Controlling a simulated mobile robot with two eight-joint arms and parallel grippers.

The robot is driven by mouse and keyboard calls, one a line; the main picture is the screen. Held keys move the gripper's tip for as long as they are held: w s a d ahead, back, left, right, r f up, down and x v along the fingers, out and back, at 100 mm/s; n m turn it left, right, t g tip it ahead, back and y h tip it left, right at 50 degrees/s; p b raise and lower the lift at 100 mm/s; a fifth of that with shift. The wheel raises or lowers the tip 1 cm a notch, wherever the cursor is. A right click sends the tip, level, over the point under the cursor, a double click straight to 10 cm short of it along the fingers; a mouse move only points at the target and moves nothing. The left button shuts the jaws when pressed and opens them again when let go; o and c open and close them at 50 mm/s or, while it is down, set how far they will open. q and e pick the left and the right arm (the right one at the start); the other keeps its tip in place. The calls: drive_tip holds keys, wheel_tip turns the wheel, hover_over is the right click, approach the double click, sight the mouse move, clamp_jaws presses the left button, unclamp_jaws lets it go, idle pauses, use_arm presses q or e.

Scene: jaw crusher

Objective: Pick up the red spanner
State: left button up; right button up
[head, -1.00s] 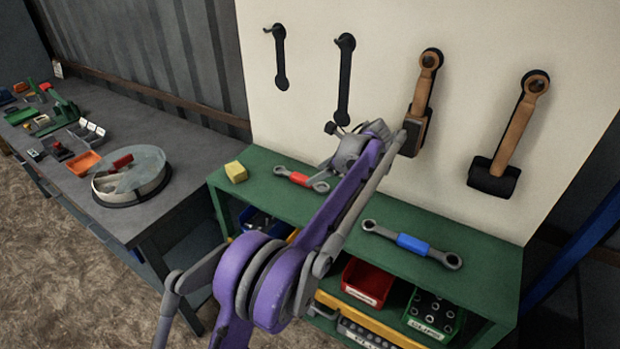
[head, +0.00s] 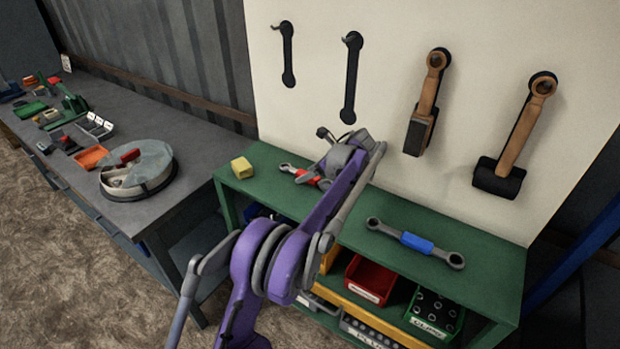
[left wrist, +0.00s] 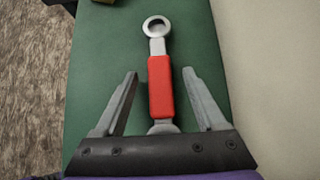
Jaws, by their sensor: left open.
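The red spanner (head: 301,175) lies on the green shelf top, partly hidden behind my left arm in the head view. In the left wrist view the spanner (left wrist: 160,85) lies lengthwise, with a grey ring end at the far side and its red grip in the middle. My left gripper (left wrist: 159,75) is open, with one finger on each side of the red grip and a gap on both sides. Its near end is partly hidden by the gripper body. My left gripper's fingertips are hidden in the head view. My right gripper is not in view.
A blue-gripped spanner (head: 416,242) lies to the right on the green shelf (head: 480,262). A yellow block (head: 241,167) sits at its left end. Bins stand below. A grey workbench (head: 180,195) is at left.

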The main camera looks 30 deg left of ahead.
use_arm(q)
clamp_jaws()
drive_tip(key=shift+r, duration=0.15)
idle(0.4)
wheel_tip(320, 180, up, 10)
drive_tip(key=shift+p, duration=0.3)
